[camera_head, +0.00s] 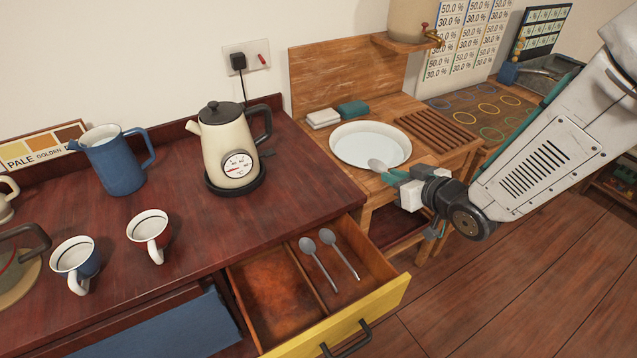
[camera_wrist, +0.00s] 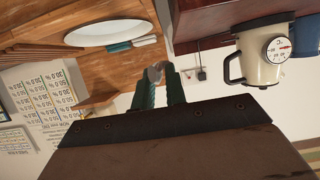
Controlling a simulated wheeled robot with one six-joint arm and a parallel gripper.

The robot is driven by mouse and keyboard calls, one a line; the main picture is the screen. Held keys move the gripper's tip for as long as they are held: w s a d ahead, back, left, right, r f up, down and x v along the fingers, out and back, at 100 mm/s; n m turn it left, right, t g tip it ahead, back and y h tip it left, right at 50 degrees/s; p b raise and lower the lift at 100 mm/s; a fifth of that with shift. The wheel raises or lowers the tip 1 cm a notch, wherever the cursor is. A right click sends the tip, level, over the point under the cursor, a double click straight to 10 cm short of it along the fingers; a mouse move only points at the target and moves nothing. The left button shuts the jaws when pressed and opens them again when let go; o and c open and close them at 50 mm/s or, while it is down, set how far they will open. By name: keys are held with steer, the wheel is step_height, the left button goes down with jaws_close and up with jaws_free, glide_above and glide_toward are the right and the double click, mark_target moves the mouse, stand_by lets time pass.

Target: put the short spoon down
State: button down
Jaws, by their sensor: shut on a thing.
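My gripper (camera_head: 394,177) is at the right of the head view, in front of the white basin and to the right of the open drawer. It is shut on a grey spoon (camera_head: 378,165), whose bowl end sticks out past the fingers toward the basin's front rim. I cannot tell whether the spoon touches the rim. In the wrist view the gripper's green fingers (camera_wrist: 160,90) show with the spoon's bowl (camera_wrist: 155,72) between and beyond them. The handle is mostly hidden by the fingers.
An open yellow-fronted drawer (camera_head: 387,300) holds two more spoons (camera_head: 330,262) in its right compartment; its left compartment looks empty. The white basin (camera_head: 370,144) sits in a wooden washstand with a slatted rack (camera_head: 440,131). A kettle (camera_head: 228,150), a blue jug (camera_head: 113,165) and mugs stand on the dark counter.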

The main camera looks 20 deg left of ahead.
glide_above(324, 190)
steer(key=d, duration=0.2)
steer(key=shift+w+a+f, duration=0.1)
steer(key=shift+a+f, duration=0.1)
steer(key=shift+f, duration=0.5)
steer(key=shift+a, duration=0.65)
steer(key=shift+a+f, duration=0.1)
steer(key=shift+f, duration=1.5)
steer(key=shift+f, duration=0.2)
steer(key=c, duration=1.4)
jaws_free()
steer(key=shift+c, duration=0.2)
steer(key=v, duration=0.8)
steer(key=shift+a+r, duration=0.2)
steer(key=shift+r, duration=0.1)
